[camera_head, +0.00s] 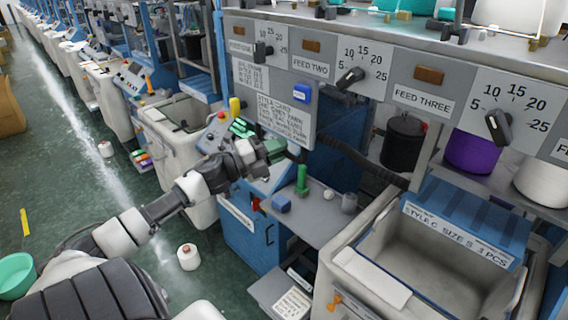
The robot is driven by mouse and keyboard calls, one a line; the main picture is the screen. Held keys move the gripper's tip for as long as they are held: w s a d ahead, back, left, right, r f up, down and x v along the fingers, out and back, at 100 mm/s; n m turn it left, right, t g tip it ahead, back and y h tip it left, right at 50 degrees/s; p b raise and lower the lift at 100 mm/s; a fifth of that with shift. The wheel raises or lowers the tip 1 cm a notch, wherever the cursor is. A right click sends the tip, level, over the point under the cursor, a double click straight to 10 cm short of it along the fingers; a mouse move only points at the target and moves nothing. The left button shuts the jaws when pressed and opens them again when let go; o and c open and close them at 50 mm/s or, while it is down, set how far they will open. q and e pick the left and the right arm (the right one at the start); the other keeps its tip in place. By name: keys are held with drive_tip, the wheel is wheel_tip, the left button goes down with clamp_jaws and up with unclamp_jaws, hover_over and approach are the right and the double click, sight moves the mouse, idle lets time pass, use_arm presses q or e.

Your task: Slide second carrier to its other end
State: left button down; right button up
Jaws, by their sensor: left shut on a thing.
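My left gripper (262,157) is low in front of the machine's panel, beside the white lettered card and above the small shelf. The panel (330,67) carries labels FEED ONE, FEED TWO and FEED THREE, with brown blocks above the labels and black dial knobs. The FEED TWO brown block (311,46) is well above the gripper and apart from it. Small dark blocks sit on the top ledge, one at the middle (446,30); I cannot tell which is the second carrier. My right gripper is not in view.
The small shelf (318,228) holds a green peg (301,180), a blue block (281,204) and a grey cylinder (349,203). A grey bin (337,268) labelled STYLE C stands at lower right. A white cone (188,257) is on the floor; the aisle at left is mostly open.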

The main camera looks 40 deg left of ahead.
use_arm(q)
drive_tip(key=shift+r, duration=0.55)
drive_tip(key=c, duration=1.1)
unclamp_jaws()
drive_tip(key=shift+f, duration=0.2)
drive_tip(key=shift+f, duration=0.1)
drive_tip(key=b+v, duration=0.3)
drive_tip(key=v, duration=0.7)
drive_tip(key=shift+s+a+b, duration=0.2)
drive_tip(key=shift+s+b, duration=0.15)
drive_tip(key=shift+s, duration=0.05)
